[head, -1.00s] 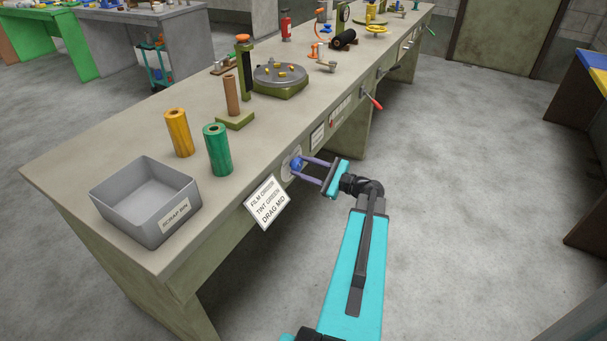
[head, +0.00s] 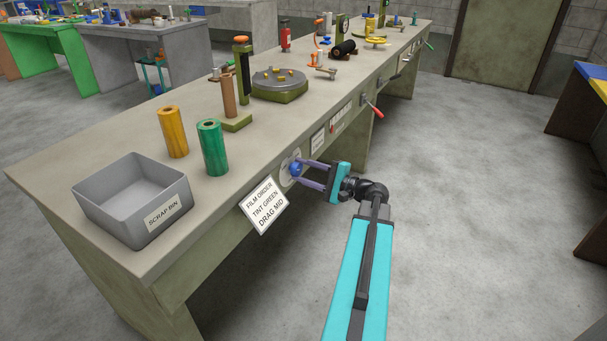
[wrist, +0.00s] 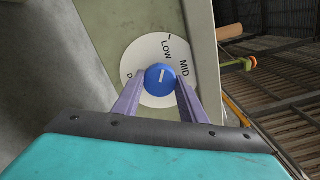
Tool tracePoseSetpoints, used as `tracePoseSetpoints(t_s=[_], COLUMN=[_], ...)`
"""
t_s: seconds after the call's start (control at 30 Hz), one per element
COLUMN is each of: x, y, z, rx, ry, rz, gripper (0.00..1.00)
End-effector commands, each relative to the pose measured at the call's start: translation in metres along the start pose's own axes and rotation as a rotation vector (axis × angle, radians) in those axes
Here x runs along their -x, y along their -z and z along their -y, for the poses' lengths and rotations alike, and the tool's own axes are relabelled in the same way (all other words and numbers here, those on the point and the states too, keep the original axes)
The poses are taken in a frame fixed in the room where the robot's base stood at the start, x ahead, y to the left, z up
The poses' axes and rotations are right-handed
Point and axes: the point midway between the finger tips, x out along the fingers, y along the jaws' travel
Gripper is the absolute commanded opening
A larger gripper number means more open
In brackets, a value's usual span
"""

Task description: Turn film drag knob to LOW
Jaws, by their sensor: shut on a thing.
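The blue drag knob (wrist: 159,79) sits in the middle of a round white dial (wrist: 146,57) on the bench's front face. The dial carries the words LOW, at the top, and MID, at the right; a third label at the left is mostly hidden. A white line on the knob stands nearly upright in the wrist view, pointing roughly toward LOW and a dark tick above it. My gripper (wrist: 158,98) is shut on the knob, one purple finger at each side. In the head view my gripper (head: 298,171) reaches the knob (head: 295,167) from the right.
A white card (head: 264,206) beside the dial reads FILM ORDER, TINT GREEN, DRAG MID. A scrap bin (head: 98,208), an orange roll (head: 173,132) and a green roll (head: 212,148) stand on the bench top. A red-handled lever (head: 373,109) sticks out farther along. The floor at right is clear.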

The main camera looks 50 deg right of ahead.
Motion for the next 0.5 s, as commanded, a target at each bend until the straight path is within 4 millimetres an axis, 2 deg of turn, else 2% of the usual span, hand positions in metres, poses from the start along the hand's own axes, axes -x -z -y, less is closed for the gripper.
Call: tracePoseSetpoints(t_s=[0.37, 0.4, 0.5], x=[0.001, 0.001, 0.0006], y=[0.0008, 0.0008, 0.0005], z=[-0.0007, -0.0007, -0.0007], rx=[0.008, 0.008, 0.007], ry=[-0.002, -0.002, -0.002], rz=[-0.003, -0.003, -0.002], gripper=[0.16, 0.43, 0.57])
